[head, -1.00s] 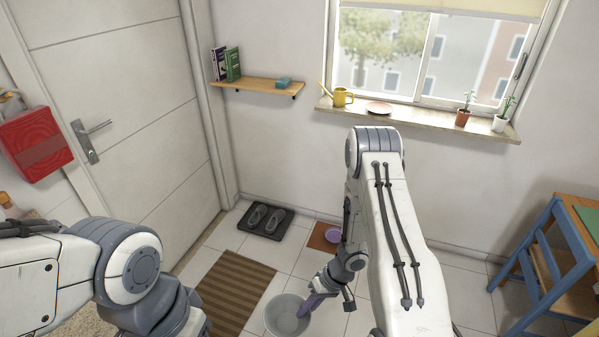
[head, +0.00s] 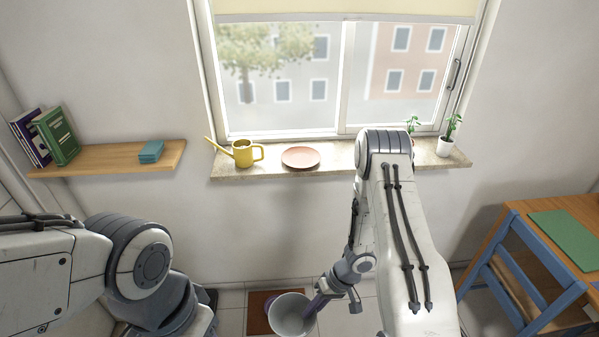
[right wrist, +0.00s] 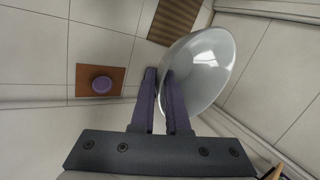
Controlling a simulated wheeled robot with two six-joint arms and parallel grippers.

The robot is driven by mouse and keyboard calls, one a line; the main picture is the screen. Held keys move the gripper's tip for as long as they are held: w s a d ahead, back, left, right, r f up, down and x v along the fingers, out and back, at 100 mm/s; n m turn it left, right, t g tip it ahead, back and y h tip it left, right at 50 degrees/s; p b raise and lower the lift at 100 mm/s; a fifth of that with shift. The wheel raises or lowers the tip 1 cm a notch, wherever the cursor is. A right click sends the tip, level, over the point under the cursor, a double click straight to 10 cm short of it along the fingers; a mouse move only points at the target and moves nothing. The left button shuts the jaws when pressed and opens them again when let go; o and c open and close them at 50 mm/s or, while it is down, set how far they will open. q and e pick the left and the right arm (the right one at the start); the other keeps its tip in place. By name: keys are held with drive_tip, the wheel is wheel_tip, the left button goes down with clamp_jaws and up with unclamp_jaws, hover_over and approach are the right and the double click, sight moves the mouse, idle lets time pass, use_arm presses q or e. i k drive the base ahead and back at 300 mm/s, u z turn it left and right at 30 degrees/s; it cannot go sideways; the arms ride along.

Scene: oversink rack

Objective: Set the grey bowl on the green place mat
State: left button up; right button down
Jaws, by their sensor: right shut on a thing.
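The grey bowl (head: 291,316) is at the bottom middle of the head view, its open side facing up toward the camera. My right gripper (head: 313,304) is shut on the bowl's right rim. In the right wrist view, the two purple fingers (right wrist: 161,82) pinch the rim of the bowl (right wrist: 205,65), which is held clear of the floor. The green place mat (head: 567,238) lies flat on the wooden table at the right of the head view, well apart from the bowl. My left arm shows at the left, but its gripper is out of view.
The wooden table (head: 521,215) has a blue frame (head: 541,267). A purple bowl (right wrist: 102,84) sits on a brown floor mat (right wrist: 84,74). A watering can (head: 242,152), plate (head: 300,157) and potted plants stand on the windowsill (head: 327,177). A shelf (head: 108,159) holds books.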

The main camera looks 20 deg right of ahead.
sight(565, 228)
drive_tip(key=z, duration=0.55)
drive_tip(key=i, duration=1.3)
drive_tip(key=z, duration=1.6)
drive_tip(key=i, duration=0.6)
drive_tip(key=z, duration=0.75)
